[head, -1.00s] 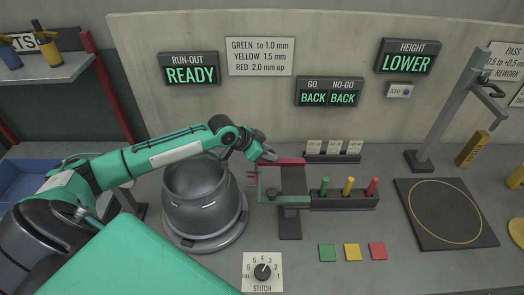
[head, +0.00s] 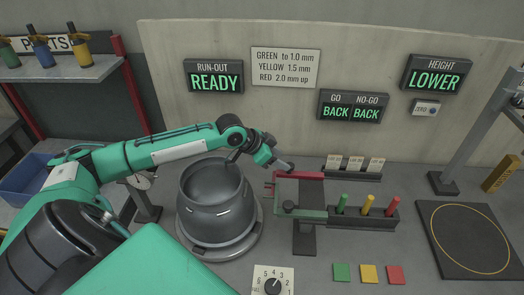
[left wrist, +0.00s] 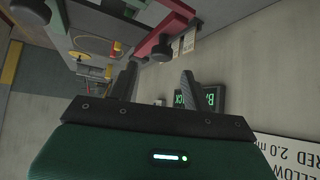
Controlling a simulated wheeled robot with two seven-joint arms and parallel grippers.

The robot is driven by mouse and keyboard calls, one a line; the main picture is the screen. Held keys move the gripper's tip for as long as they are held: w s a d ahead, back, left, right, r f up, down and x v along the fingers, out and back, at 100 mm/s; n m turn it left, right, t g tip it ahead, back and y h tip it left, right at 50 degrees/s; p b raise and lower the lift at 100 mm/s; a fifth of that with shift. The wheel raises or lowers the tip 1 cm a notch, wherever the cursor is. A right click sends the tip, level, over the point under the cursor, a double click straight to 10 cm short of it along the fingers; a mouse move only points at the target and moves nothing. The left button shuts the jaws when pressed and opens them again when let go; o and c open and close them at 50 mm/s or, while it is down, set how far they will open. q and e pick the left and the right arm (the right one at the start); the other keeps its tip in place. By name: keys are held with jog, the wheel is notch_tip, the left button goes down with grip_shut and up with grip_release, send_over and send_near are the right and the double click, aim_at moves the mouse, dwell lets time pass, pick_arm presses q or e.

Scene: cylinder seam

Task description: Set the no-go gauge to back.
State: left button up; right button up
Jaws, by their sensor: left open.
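The gauge fixture stands right of the grey pot (head: 215,195). Its red bar (head: 308,175), which appears to be the no-go gauge, lies behind the green bar (head: 312,213), which has a black knob. The GO/NO-GO sign (head: 352,106) reads BACK under both. My left gripper (head: 286,167) is at the red bar's left end; the head view does not show whether they touch. In the left wrist view, the open fingers (left wrist: 158,88) are empty, with the red bar (left wrist: 158,32) and its black knob (left wrist: 160,52) beyond them. My right gripper is out of view.
A holder with green, yellow and red pegs (head: 367,205) stands right of the fixture. Coloured pads (head: 368,274) and a STITCH dial (head: 272,286) lie in front. A dark mat (head: 440,262) is at right. The sign panel (head: 180,130) rises behind.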

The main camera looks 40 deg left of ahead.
pick_arm(q)
jog(key=b+v, duration=0.2)
jog(key=v, duration=0.7)
dwell(0.4)
